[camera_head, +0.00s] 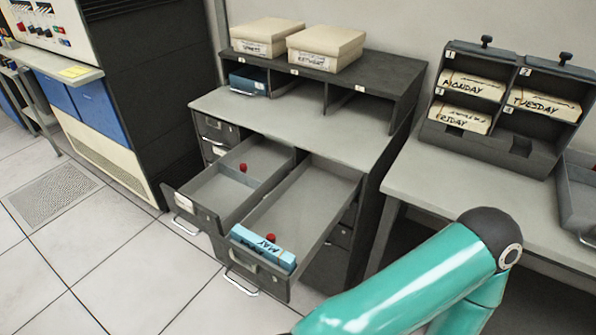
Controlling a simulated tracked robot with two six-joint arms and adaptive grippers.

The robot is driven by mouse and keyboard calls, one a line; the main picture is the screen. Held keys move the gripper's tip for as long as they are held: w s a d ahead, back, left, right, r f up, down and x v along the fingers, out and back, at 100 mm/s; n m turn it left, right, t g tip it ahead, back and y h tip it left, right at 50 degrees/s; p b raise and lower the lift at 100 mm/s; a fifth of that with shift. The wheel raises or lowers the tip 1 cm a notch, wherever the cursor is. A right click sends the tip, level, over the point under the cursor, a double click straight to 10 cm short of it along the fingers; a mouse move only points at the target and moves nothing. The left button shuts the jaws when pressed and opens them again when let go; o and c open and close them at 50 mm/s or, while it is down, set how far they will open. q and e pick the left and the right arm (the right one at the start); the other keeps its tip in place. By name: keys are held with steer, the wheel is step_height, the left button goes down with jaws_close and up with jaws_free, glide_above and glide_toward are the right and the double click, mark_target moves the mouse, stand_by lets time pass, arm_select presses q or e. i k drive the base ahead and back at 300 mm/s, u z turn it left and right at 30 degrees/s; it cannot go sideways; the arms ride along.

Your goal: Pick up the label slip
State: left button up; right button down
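A small flat yellow slip (75,71) lies on the pale ledge of the console at the upper left; I cannot tell whether it is the label slip. A white label (183,201) also sits on the front of the left open drawer (222,203). Neither of my grippers is in view. Only teal links of one of my arms show at the lower right, with the elbow in front of the right table.
A blue card pack marked MAY (263,246) lies in the right open drawer (325,200). Two lidded boxes (325,45) stand on the cabinet's (330,135) top shelf. A dark rack (502,150) holds MONDAY, TUESDAY and FRIDAY packs. The cabinet's middle surface is clear. Both open drawers jut out.

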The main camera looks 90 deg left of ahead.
mark_target(185, 203)
steer(key=u, duration=0.25)
steer(key=k, duration=2.35)
steer(key=u, duration=1.05)
steer(key=i, duration=1.05)
steer(key=u, duration=0.1)
